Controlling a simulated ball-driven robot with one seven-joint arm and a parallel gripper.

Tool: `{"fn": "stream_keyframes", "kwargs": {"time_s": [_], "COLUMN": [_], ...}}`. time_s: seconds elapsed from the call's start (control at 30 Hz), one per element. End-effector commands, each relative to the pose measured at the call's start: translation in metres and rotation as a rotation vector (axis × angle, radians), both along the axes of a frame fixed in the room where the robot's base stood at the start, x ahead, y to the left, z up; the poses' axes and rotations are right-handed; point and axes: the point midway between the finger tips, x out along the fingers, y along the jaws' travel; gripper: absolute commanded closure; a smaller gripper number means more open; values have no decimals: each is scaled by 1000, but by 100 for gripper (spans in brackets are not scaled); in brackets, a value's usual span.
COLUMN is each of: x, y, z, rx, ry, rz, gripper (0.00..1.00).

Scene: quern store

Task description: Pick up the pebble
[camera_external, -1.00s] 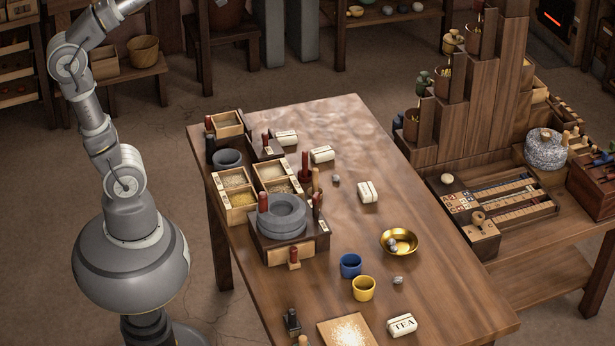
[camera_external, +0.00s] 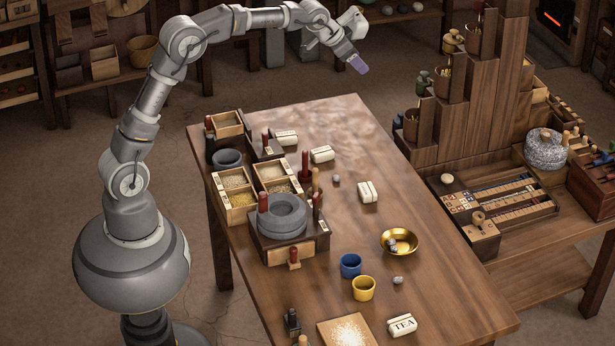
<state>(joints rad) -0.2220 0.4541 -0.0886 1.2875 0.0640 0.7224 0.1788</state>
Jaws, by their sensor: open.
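Small grey pebbles show on the wooden table (camera_external: 350,125). One pebble (camera_external: 336,179) lies near the middle of the table, left of a pale wrapped block. Another pebble (camera_external: 398,280) lies to the right of the yellow cup. Grey pebble-like pieces (camera_external: 391,244) lie in the brass bowl (camera_external: 412,238). The frames do not tell which pebble is meant. My gripper (camera_external: 357,64) is open, high above the far end of the table, with purple fingertips angled down to the right. I see nothing in it. It is well apart from all the pebbles.
A stone quern (camera_external: 283,218) stands on the left of the table beside grain boxes (camera_external: 237,195). A blue cup (camera_external: 350,265), a yellow cup (camera_external: 363,289) and a TEA packet (camera_external: 402,325) stand near the front. Pale blocks (camera_external: 368,192) lie farther back. The far right tabletop is clear.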

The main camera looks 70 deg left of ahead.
Motion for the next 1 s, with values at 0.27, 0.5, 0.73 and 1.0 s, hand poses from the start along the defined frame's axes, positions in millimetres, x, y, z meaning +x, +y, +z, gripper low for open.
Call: {"fn": "stream_keyframes", "kwargs": {"time_s": [0.27, 0.5, 0.73, 1.0], "x": [6, -14, -12, -12], "y": [80, 94, 94, 93], "z": [-286, -371, -400, -442], "rx": [-75, -116, -117, -117], "ry": [413, 521, 523, 523], "rz": [-4, -13, -12, -13], "gripper": [40, 40, 40, 40]}}
